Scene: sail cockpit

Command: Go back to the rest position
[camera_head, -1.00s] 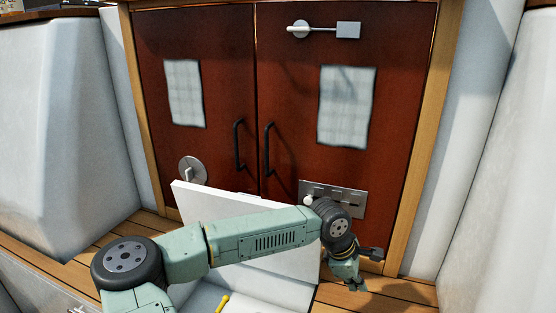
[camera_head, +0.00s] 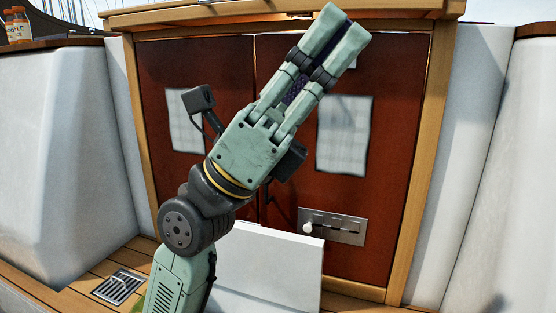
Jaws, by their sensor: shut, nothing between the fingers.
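My gripper (camera_head: 345,30) is raised in front of the red-brown double doors, close to the camera, and points up and to the right. Its two pale green fingers lie nearly parallel, close together, with nothing between them. My arm comes up from the bottom of the picture. The gripper and wrist hide the door handles, the latch at the top of the right door and the round knob on the left door. The gripper looks apart from everything around it.
The cabinet doors (camera_head: 395,150) carry two pale sheets and a metal slide plate (camera_head: 333,226) with a white knob. A white panel (camera_head: 270,270) stands upright below. White seat walls flank both sides. A floor grate (camera_head: 120,287) lies at lower left, and bottles (camera_head: 17,25) stand at upper left.

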